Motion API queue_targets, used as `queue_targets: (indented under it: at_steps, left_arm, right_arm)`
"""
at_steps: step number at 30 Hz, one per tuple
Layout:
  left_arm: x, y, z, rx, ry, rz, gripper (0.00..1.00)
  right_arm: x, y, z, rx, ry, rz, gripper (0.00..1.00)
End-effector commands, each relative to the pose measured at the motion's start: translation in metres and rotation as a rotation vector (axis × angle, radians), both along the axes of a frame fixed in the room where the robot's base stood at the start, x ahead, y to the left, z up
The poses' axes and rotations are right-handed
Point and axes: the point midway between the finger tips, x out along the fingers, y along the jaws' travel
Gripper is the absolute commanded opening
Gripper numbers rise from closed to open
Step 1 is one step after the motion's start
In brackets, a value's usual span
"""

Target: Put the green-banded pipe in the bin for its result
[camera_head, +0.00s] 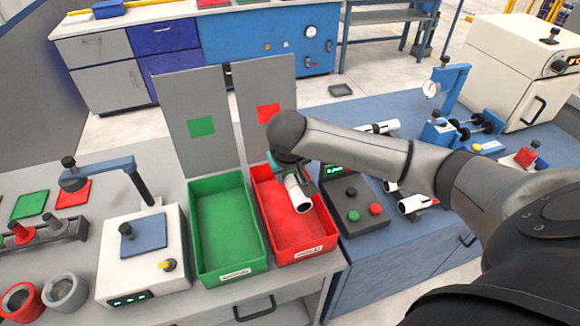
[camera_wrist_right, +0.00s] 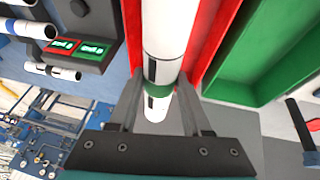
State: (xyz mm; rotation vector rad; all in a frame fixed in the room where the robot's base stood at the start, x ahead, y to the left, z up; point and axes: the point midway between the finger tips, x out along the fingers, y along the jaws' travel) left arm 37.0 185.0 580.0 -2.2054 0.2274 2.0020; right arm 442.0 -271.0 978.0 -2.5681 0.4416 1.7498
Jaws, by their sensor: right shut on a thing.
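My right gripper (camera_head: 291,172) is over the red bin (camera_head: 262,195), shut on the green-banded pipe (camera_head: 298,194). In the right wrist view the white pipe (camera_wrist_right: 170,35) runs between the fingers of the gripper (camera_wrist_right: 162,100), with its green band close to the fingertips. The pipe is tilted, with its lower end over the inside of the red bin; I cannot tell if it touches the floor. The green bin (camera_head: 225,225) stands just left of the red one and looks empty. My left gripper is out of view.
A grey box (camera_head: 353,205) with green and red buttons stands right of the red bin. Other white pipes (camera_head: 413,204) lie on the blue bench further right. Grey panels (camera_head: 198,110) with green and red squares stand behind the bins. A white tester (camera_head: 144,255) is to the left.

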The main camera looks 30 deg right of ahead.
Motion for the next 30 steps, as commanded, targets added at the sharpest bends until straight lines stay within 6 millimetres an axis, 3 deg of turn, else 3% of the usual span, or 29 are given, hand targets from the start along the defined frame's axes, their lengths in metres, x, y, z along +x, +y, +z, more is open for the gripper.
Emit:
queue_targets:
  at_steps: [6, 19, 30]
  left_arm:
    - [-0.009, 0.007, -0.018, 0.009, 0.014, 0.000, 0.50]
    - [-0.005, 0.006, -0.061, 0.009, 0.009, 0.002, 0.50]
    - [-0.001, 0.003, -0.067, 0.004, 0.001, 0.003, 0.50]
  right_arm:
    - [0.000, 0.000, -0.013, 0.000, -0.002, 0.000, 0.00]
    - [0.000, 0.000, -0.043, -0.002, -0.002, 0.001, 0.00]
    - [-0.001, 0.000, -0.077, -0.001, 0.000, 0.000, 0.00]
